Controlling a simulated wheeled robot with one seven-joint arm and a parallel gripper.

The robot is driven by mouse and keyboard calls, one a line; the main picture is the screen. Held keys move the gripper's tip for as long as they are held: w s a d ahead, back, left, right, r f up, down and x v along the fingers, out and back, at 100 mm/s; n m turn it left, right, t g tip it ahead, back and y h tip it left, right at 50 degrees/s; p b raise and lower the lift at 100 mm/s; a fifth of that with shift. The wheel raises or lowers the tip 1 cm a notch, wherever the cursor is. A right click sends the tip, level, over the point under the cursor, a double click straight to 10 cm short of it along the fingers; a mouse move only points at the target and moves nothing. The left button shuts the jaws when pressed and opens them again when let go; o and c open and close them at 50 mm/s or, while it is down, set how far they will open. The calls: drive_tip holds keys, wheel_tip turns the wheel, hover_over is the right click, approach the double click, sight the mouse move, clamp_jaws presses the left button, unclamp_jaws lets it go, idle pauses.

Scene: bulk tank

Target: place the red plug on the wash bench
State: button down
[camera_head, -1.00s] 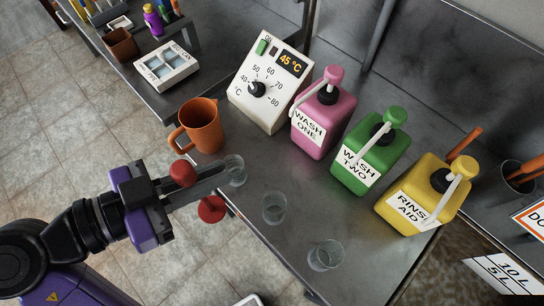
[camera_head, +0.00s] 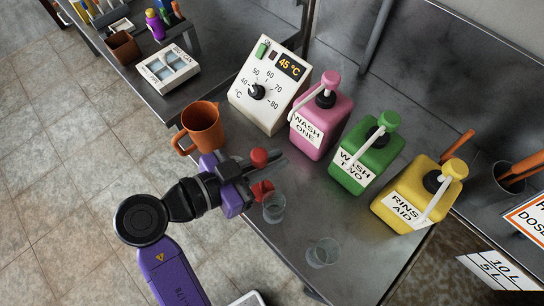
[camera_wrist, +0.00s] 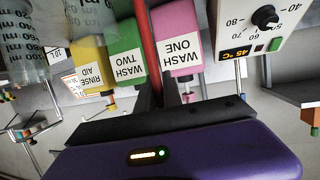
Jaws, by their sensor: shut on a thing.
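The red plug (camera_head: 262,190) is held between the fingers of my gripper (camera_head: 275,163); its round red knob shows above them and its wider red end below. In the wrist view a red upright part of the plug (camera_wrist: 146,50) shows between the dark fingers. My gripper is shut on it over the left edge of the steel wash bench (camera_head: 365,260). The plug is close beside a clear cup (camera_head: 274,207); I cannot tell whether they touch, nor whether the plug touches the bench.
An orange jug (camera_head: 203,127) and a white temperature box (camera_head: 268,85) stand beyond the gripper. Pink (camera_head: 322,125), green (camera_head: 366,155) and yellow (camera_head: 418,195) bottles line the back. Another clear cup (camera_head: 323,252) stands nearer. Bare bench lies between cups and bottles.

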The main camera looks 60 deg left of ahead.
drive_tip(key=shift+f, duration=0.1)
drive_tip(key=c, duration=1.5)
unclamp_jaws()
drive_tip(key=b+v, duration=0.3)
drive_tip(key=v, duration=0.9)
